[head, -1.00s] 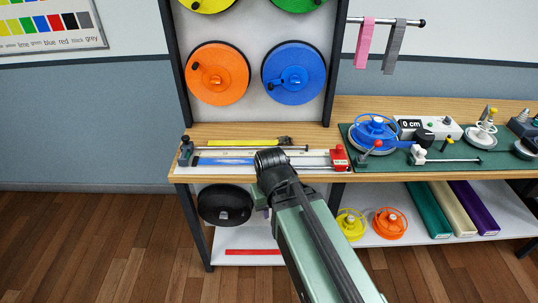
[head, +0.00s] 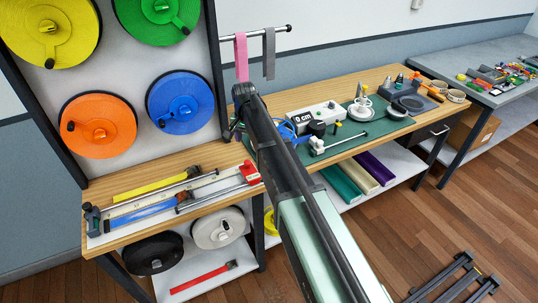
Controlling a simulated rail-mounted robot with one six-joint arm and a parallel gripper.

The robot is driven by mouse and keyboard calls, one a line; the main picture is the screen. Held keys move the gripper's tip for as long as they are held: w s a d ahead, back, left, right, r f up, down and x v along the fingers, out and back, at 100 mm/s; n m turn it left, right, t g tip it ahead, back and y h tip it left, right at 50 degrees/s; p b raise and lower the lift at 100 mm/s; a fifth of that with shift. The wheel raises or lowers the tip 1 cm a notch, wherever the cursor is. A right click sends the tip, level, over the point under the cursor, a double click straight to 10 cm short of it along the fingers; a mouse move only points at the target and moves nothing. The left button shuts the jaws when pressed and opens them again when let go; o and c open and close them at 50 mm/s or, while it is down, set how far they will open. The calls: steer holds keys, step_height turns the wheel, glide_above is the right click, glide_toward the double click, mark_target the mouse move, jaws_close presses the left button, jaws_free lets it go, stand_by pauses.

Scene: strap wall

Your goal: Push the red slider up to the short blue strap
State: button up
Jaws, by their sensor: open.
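The red slider (head: 250,173) sits at the right end of the measuring board (head: 105,238) on the bench. The short blue strap (head: 145,213) lies flat on the board's left half, with a dark clip (head: 184,201) by its right end. There is a clear gap between the slider and the strap. My gripper (head: 234,129) is small and partly hidden by my arm. It is behind and above the slider, near the rack post, apart from slider and strap. It is open, with nothing seen in it.
A yellow strap (head: 150,188) with a dark buckle lies behind the board. Orange (head: 98,125) and blue (head: 180,103) reels hang on the rack above. A green mat (head: 355,143) with a gauge box (head: 318,118) and tools is to the right. Pink and grey straps hang from a rod.

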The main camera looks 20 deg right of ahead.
mark_target(247, 161)
steer(key=f+b, duration=1.1)
steer(key=shift+s+a, duration=0.1)
steer(key=shift+a, duration=0.2)
steer(key=shift+r, duration=0.1)
jaws_close()
